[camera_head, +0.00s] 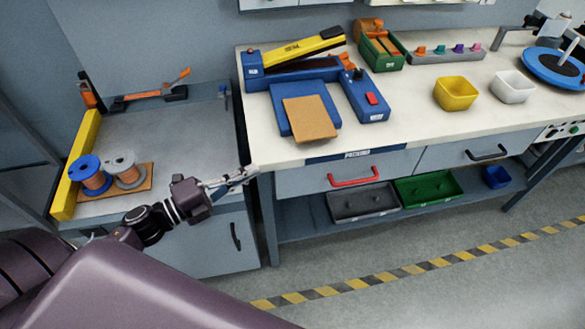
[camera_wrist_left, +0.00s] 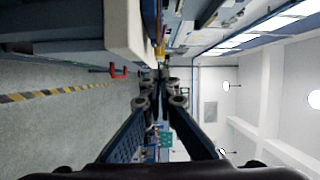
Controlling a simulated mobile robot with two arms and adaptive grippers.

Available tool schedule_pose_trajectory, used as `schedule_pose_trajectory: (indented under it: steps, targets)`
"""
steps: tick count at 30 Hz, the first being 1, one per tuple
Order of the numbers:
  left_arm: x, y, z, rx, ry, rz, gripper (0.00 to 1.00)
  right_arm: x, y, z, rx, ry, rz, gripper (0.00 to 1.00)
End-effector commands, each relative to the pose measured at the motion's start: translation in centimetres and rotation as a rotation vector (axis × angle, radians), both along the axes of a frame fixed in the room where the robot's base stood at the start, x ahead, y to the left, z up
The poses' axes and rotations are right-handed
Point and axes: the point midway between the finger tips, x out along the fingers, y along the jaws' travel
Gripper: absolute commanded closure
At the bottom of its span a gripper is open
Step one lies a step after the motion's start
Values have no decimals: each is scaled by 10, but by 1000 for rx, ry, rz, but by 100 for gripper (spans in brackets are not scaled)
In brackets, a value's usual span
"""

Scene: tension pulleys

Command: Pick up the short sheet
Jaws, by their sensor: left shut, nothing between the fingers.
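A tan rectangular sheet (camera_head: 310,119) lies on the blue plate (camera_head: 282,97) in front of the blue and yellow machine on the white-topped bench. It is the only loose sheet I can make out; I cannot tell for sure that it is the short sheet. My left gripper (camera_head: 249,172) is shut and empty, just off the bench's near left corner, left of and below the sheet. In the left wrist view the fingers (camera_wrist_left: 161,76) meet at their tips with nothing between them. My right gripper is not in view.
The bench top (camera_head: 420,122) has a yellow bin (camera_head: 456,94) and a white bin (camera_head: 513,87) to the right. A red drawer handle (camera_head: 353,177) juts from its front. Left is a grey cabinet with two wire spools (camera_head: 122,168) and a yellow side rail (camera_head: 76,165).

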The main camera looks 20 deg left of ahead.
Motion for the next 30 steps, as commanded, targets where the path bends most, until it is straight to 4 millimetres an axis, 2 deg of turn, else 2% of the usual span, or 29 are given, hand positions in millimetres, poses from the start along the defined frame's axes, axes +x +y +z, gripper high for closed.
schedule_pose_trajectory:
  steps: [4, 8, 24, 30]
  targets:
    - [-8, -3, -5, 33, -23, -57, 100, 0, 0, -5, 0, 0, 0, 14]
    - [-2, -8, -3, 34, -28, -64, 100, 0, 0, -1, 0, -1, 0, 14]
    - [74, -66, 0, 29, -27, -61, 100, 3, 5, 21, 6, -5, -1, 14]
    - [98, -61, -2, 32, -25, -61, 100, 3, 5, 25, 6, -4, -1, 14]
